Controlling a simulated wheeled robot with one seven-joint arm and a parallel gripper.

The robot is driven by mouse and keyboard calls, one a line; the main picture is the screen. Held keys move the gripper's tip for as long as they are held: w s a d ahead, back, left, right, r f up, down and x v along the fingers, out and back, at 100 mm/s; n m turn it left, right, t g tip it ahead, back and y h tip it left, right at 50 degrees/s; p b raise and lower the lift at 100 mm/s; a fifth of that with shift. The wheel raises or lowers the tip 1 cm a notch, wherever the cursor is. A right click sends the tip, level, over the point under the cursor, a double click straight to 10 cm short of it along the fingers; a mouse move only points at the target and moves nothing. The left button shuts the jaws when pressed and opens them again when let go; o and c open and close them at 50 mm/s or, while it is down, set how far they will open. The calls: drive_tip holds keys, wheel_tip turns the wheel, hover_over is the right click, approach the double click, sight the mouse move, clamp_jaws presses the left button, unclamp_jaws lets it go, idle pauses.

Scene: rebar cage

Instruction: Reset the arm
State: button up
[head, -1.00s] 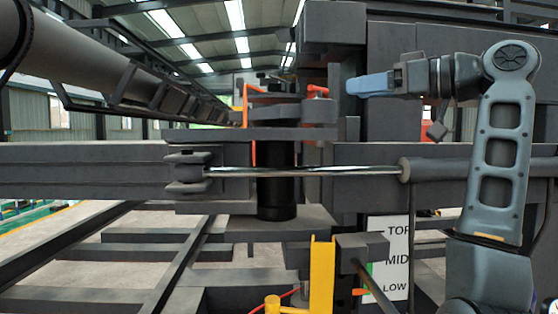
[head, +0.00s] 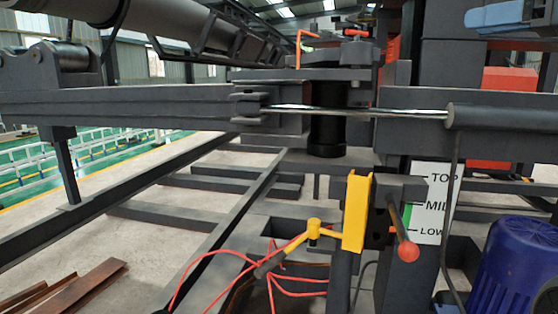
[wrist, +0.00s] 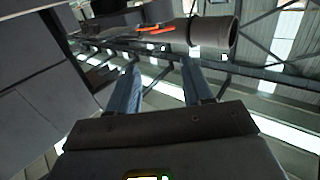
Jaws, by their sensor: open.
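My gripper (wrist: 162,82) shows in the wrist view with its two blue fingers apart and nothing between them. In the head view, part of my gripper (head: 508,15) shows at the top right edge, in front of the dark machine frame and apart from what I can see around it. The rest of my arm is out of the head view.
A lever with a red ball (head: 408,250) stands beside a TOP/MID/LOW label (head: 437,200). A yellow bracket (head: 356,213), red cables (head: 270,280) and a blue motor (head: 517,268) are low down. A steel rod (head: 400,113) spans the middle. Dark beams cross the floor.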

wheel_tip(320, 180, down, 25)
drive_tip(key=w+a+m+t+h, duration=0.1)
drive_tip(key=w+m+h, duration=0.2)
drive_tip(key=m+h, duration=0.25)
drive_tip(key=s+a+f+m+h, duration=0.1)
drive_tip(key=s+f+m+h, duration=0.1)
drive_tip(key=s+f, duration=0.6)
drive_tip(key=s+a+f+m+h, duration=0.1)
drive_tip(key=s+f, duration=0.2)
drive_tip(key=f, duration=0.9)
drive_tip(key=s+a+f+h, duration=0.15)
drive_tip(key=s+f, duration=0.35)
drive_tip(key=s, duration=0.5)
drive_tip(key=s+a+f+h, duration=0.1)
drive_tip(key=s+a+f, duration=0.25)
drive_tip(key=s, duration=0.75)
drive_tip(key=s+a+r, duration=0.1)
drive_tip(key=s+r, duration=0.1)
drive_tip(key=s, duration=0.7)
drive_tip(key=s+a+r+n, duration=0.1)
drive_tip(key=s+a+r, duration=0.1)
drive_tip(key=s, duration=0.8)
drive_tip(key=shift+r+y, duration=0.3)
drive_tip(key=shift+r, duration=0.15)
